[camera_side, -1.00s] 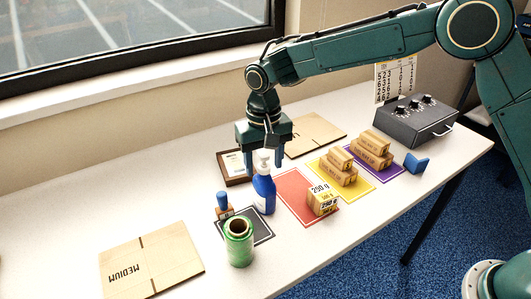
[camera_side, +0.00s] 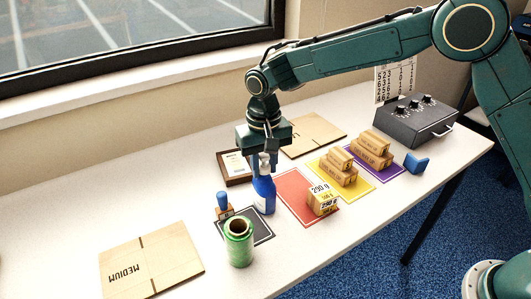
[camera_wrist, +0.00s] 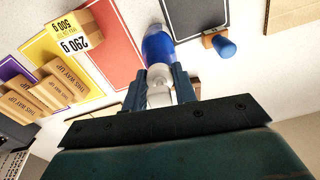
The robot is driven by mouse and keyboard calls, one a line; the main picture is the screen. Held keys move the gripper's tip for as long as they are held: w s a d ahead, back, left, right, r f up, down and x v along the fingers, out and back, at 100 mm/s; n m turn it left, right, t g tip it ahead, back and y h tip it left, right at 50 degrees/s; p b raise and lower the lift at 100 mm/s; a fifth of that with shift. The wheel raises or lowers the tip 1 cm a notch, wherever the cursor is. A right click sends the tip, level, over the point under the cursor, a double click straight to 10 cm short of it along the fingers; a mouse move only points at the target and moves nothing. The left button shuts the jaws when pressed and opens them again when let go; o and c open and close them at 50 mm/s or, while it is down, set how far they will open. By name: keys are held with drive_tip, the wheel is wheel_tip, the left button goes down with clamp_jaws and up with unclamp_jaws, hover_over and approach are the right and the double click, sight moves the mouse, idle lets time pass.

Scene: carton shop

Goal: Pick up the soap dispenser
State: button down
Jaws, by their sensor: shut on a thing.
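The soap dispenser (camera_side: 264,193) is a blue bottle with a pale pump top, standing upright on the table by the black mat. My gripper (camera_side: 262,163) is above it with its fingers pointing down, shut on the dispenser's upper part. In the wrist view the fingers (camera_wrist: 161,86) lie on both sides of the pale pump top, and the blue body of the dispenser (camera_wrist: 157,46) shows beyond them. The bottle's base seems to be still on the table.
A green roll (camera_side: 239,242) and a blue-handled stamp (camera_side: 224,206) stand close by at the black mat (camera_side: 258,229). Small cartons (camera_side: 322,200) sit on the red, yellow and purple mats to the right. A framed tray (camera_side: 234,180) lies behind. The left table is mostly clear except flat cardboard (camera_side: 150,262).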

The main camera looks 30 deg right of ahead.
drive_tip(key=shift+r, duration=0.1)
wheel_tip(320, 180, up, 20)
idle(1.0)
idle(0.5)
